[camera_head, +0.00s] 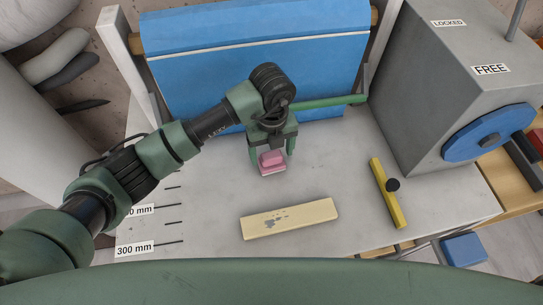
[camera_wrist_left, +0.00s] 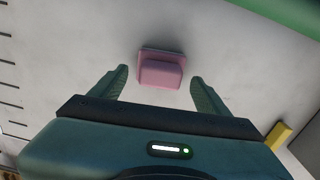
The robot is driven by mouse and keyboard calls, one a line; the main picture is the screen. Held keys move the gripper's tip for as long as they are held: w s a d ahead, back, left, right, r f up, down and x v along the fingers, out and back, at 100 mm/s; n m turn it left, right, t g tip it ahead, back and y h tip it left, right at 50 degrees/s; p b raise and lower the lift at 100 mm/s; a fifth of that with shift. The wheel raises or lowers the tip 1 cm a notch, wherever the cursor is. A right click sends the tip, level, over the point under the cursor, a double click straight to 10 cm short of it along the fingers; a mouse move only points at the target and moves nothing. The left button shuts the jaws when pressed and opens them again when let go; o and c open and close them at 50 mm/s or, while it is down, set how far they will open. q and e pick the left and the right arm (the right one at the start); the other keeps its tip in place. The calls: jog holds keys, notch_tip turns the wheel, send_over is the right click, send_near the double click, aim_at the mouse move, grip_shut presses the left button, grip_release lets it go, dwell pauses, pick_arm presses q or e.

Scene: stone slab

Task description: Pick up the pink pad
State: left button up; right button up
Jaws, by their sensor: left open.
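The pink pad (camera_head: 272,160) is a small pink block with a raised, narrower part on a wider base, lying on the grey stone slab (camera_head: 200,215). My left gripper (camera_head: 272,153) is over the slab at the pad, fingers pointing down. In the left wrist view the pad (camera_wrist_left: 161,70) lies ahead of and between the two open fingertips (camera_wrist_left: 160,80), with a gap on each side. Nothing is held. Whether the fingertips are level with the pad is hard to tell. My right gripper is not in view.
A cream board (camera_head: 290,219) lies in front of the pad. A yellow bar with a black knob (camera_head: 386,193) lies to the right. A green bar (camera_head: 335,106) and a blue sheet (camera_head: 250,55) are behind. A grey housing with a blue disc (camera_head: 489,132) stands right.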

aim_at(272, 154)
pick_arm(q)
jog(key=shift+w+f, duration=0.1)
jog(key=shift+f, duration=0.85)
jog(key=c, duration=1.5)
jog(key=shift+c, duration=0.2)
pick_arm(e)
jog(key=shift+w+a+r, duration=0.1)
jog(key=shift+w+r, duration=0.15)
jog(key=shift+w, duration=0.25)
